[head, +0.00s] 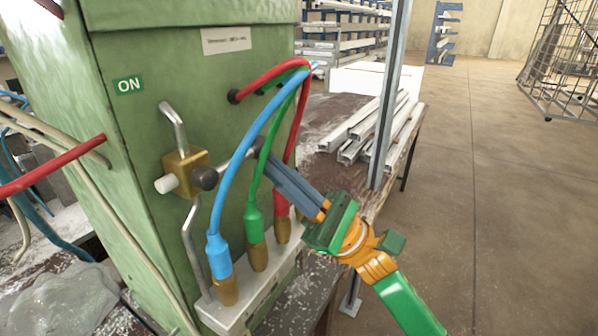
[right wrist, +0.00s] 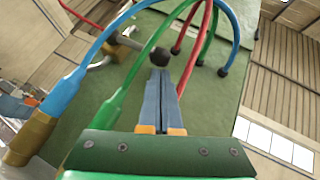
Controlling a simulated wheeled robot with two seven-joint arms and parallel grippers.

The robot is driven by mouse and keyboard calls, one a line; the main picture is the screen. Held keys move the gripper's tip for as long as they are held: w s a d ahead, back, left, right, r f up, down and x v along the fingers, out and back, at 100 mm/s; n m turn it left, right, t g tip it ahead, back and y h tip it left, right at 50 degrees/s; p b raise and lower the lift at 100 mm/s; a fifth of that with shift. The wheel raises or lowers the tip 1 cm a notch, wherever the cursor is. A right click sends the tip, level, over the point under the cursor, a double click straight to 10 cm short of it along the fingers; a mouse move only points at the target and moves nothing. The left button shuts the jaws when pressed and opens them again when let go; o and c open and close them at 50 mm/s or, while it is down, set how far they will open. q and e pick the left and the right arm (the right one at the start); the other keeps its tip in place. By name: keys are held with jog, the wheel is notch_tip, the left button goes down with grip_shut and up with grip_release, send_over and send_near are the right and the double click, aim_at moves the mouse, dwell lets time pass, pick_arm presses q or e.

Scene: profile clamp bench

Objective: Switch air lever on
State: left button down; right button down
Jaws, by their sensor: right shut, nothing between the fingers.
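The air lever (head: 236,160) is a short grey bar on a brass valve (head: 184,170) on the green cabinet's face. It slants up to the right from a dark hub and ends in a black ball knob (head: 258,142). A green ON label (head: 128,85) is above and left of the valve. My left gripper is not in view.
Blue (head: 232,170), green (head: 266,165) and red (head: 301,120) hoses arch from the cabinet (head: 130,150) to fittings on a pale block (head: 212,312), close around my right fingers. Metal profiles (head: 350,140) lie on a bench at right.

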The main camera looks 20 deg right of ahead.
jog(key=shift+a, duration=0.15)
jog(key=shift+w+d+r+n+g+b, duration=0.15)
jog(key=shift+n+g+b, duration=0.15)
jog(key=shift+n+g, duration=0.15)
jog(key=shift+s+d+r+n+g+b, duration=0.15)
jog(key=shift+n+g+b, duration=0.1)
jog(key=shift+n+g, duration=0.2)
